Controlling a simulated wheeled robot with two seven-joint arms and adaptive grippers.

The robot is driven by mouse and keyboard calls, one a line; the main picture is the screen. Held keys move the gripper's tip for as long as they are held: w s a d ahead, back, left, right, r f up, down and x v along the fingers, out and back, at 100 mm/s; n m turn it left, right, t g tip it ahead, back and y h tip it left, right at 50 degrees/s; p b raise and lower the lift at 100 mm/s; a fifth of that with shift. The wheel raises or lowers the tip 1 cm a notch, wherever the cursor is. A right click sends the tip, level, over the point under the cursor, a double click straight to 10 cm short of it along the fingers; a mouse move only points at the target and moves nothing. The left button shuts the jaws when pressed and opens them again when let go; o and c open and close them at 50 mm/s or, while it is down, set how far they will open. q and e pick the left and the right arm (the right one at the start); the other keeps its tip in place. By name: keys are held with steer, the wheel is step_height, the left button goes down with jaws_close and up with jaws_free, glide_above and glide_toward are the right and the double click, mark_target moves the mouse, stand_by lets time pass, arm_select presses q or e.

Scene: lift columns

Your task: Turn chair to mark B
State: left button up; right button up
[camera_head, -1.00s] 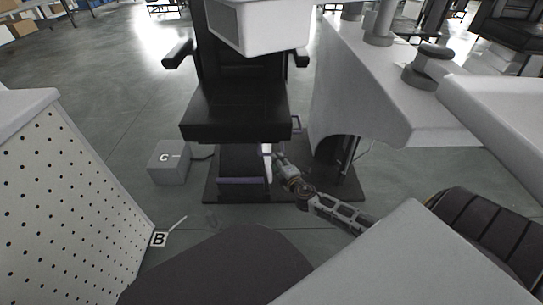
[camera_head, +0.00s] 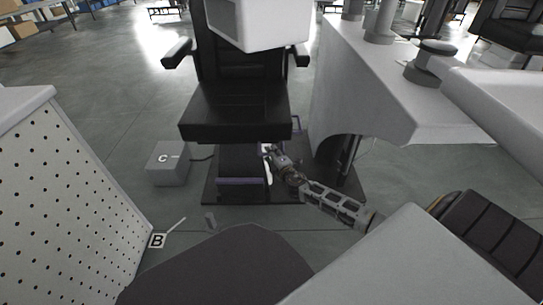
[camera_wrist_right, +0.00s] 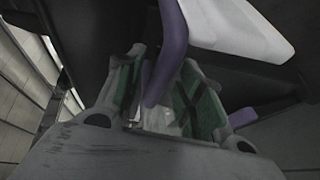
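The black chair (camera_head: 235,108) faces me in the middle of the head view, with an armrest on each side, above a dark base plate (camera_head: 225,195). Mark B (camera_head: 157,240) is a white floor label at the lower left, by a short white line. My right gripper (camera_head: 270,152) is under the seat's front right edge. In the right wrist view, a purple bar (camera_wrist_right: 168,50) passes between its two green-padded fingers (camera_wrist_right: 162,92). The fingers stand apart around the bar, and I see no clear grip. Another purple bar (camera_head: 238,181) crosses low below the seat. My left gripper is not in view.
A white perforated panel (camera_head: 70,200) fills the left side. A large white housing (camera_head: 375,85) stands close on the right. Open grey floor lies left of the chair.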

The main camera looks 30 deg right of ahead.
steer(key=shift+w, duration=0.25)
jaws_close()
stand_by(0.3)
